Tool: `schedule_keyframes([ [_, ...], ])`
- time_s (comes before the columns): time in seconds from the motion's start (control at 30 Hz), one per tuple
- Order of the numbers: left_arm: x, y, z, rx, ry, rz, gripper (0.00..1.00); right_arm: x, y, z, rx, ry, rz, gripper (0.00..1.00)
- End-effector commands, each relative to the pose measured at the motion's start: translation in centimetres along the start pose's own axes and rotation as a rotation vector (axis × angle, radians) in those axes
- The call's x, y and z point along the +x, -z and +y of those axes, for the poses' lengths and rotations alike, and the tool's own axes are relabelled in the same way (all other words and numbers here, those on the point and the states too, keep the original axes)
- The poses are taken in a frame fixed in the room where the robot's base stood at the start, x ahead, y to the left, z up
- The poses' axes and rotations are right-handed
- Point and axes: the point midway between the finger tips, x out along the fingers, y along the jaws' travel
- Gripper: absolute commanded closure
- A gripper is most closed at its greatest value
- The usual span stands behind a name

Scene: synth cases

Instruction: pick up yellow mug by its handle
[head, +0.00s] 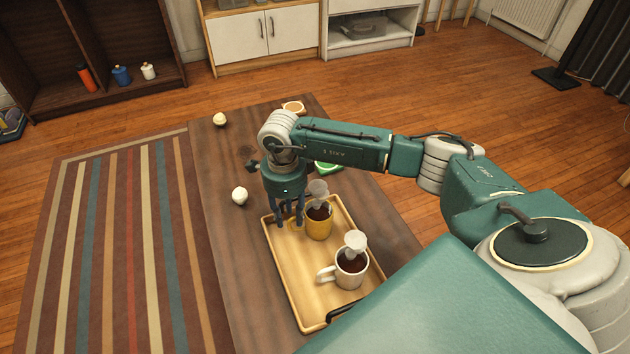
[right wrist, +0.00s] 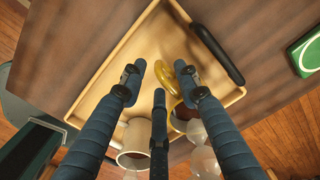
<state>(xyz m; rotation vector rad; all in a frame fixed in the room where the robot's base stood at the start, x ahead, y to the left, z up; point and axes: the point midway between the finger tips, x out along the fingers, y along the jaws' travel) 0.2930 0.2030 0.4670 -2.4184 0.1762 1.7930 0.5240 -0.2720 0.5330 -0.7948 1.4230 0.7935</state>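The yellow mug (head: 320,224) stands upright on a wooden tray (head: 291,293), dark liquid inside, its handle (head: 296,226) toward the left. In the right wrist view the yellow handle (right wrist: 181,70) shows beside the right-hand finger, partly covered by it. My right gripper (head: 288,213) points down at the handle side of the mug. Its fingers (right wrist: 151,75) are apart, with bare tray visible between them. I cannot tell whether a finger touches the handle. A pale blob (head: 318,190) shows above the mug. My left gripper is not in view.
A white mug (head: 349,270) with dark liquid stands nearer on the tray. Dark tray handles (right wrist: 218,55) stick up at its ends. A green item (head: 328,168) lies behind on the table (head: 228,265). A white ball (head: 239,196) lies left of the tray.

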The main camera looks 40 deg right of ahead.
Motion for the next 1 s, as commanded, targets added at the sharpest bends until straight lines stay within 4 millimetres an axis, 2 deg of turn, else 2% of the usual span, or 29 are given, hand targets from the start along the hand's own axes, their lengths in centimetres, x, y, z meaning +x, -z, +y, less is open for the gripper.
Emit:
schedule_keyframes([
  [0.3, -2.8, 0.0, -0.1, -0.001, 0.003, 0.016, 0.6, 4.4, -0.2, 0.1, 0.001, -0.002, -0.001, 0.68],
  [0.4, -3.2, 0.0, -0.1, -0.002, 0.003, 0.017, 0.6, 5.1, -0.2, 0.1, 0.0, -0.001, -0.001, 0.68],
  [0.63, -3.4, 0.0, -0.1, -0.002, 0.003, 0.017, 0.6, 5.1, -0.2, 0.1, -0.001, 0.0, -0.002, 0.68],
  [0.67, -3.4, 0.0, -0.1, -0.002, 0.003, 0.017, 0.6, 5.1, -0.2, 0.1, -0.001, 0.0, -0.002, 0.72],
  [0.8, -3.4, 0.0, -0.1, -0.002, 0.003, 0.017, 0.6, 5.1, -0.2, 0.1, -0.001, 0.0, -0.002, 1.0],
  [1.0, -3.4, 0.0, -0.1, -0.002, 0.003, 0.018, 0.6, 5.1, -0.3, 0.1, -0.001, 0.0, -0.003, 1.0],
])
